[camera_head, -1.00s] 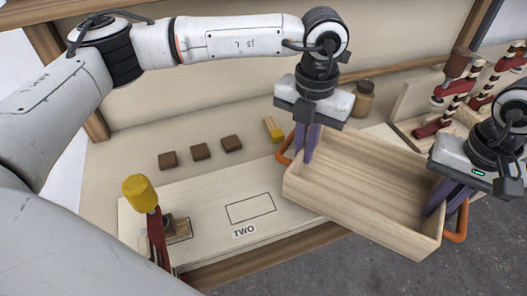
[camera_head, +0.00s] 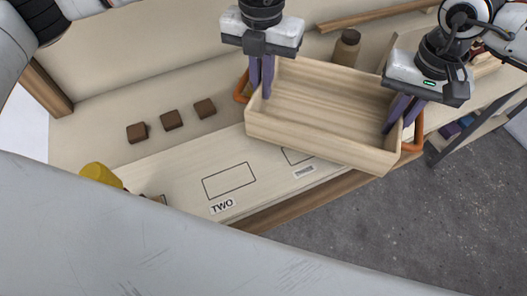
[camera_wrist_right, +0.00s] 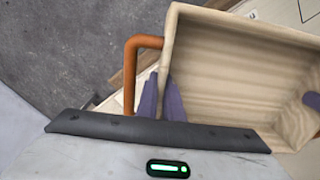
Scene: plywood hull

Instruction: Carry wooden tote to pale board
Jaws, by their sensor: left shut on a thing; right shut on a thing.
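The wooden tote (camera_head: 325,105) is an empty, open-topped light wood box with an orange handle at each end. It appears held above the front edge of the bench, tilted in the picture, and covers part of the pale board (camera_head: 180,180). My left gripper (camera_head: 261,92) is shut on the tote's left end, by the left orange handle (camera_head: 242,88). My right gripper (camera_head: 392,128) is shut on the right end, by the right orange handle (camera_head: 415,135). The right wrist view shows purple fingers (camera_wrist_right: 160,98) at the tote wall beside the orange handle (camera_wrist_right: 130,70).
The pale board bears outlined rectangles and a label TWO (camera_head: 222,207). Several dark brown blocks (camera_head: 171,120) lie behind it. A yellow-topped object (camera_head: 100,176) is at the left, partly hidden by my arm. A brown jar (camera_head: 347,47) stands behind the tote. Grey floor lies in front.

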